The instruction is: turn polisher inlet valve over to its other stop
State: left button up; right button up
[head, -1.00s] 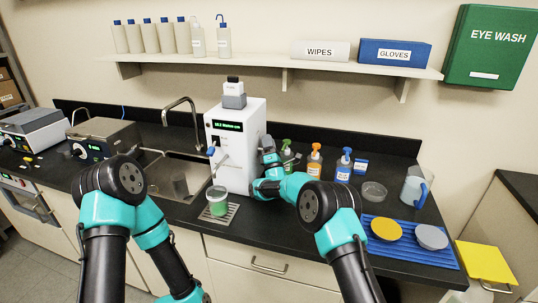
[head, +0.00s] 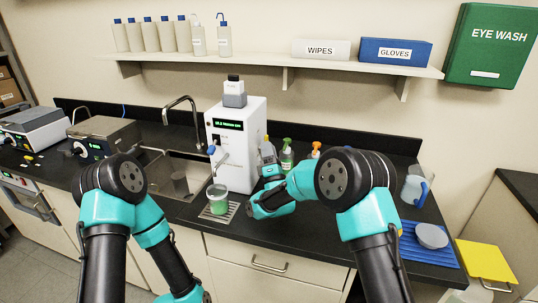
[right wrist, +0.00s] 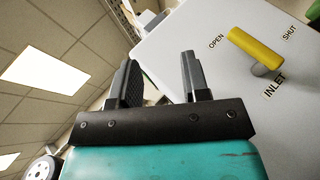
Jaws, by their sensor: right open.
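The polisher (head: 228,158) is a white box on the bench beside the sink. Its inlet valve (right wrist: 256,47) shows in the right wrist view as a yellow lever on a grey stem, on a pale panel marked OPEN, SHUT and INLET. The lever's free end points up-left, close to the OPEN mark. My right gripper (right wrist: 158,80) is open and empty, its two dark fingers left of the lever and apart from it. In the head view the right gripper (head: 267,155) is by the polisher's right side. My left arm shows, but its gripper is out of view.
A beaker of green liquid (head: 217,202) stands on a drip grate in front of the polisher. Spray bottles (head: 287,155) stand to its right, partly behind my right arm. A blue mat (head: 430,252) with a grey disc lies further right.

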jog(key=shift+s+d+r, duration=0.1)
jog(key=shift+s+d, duration=0.1)
jog(key=shift+s, duration=1.3)
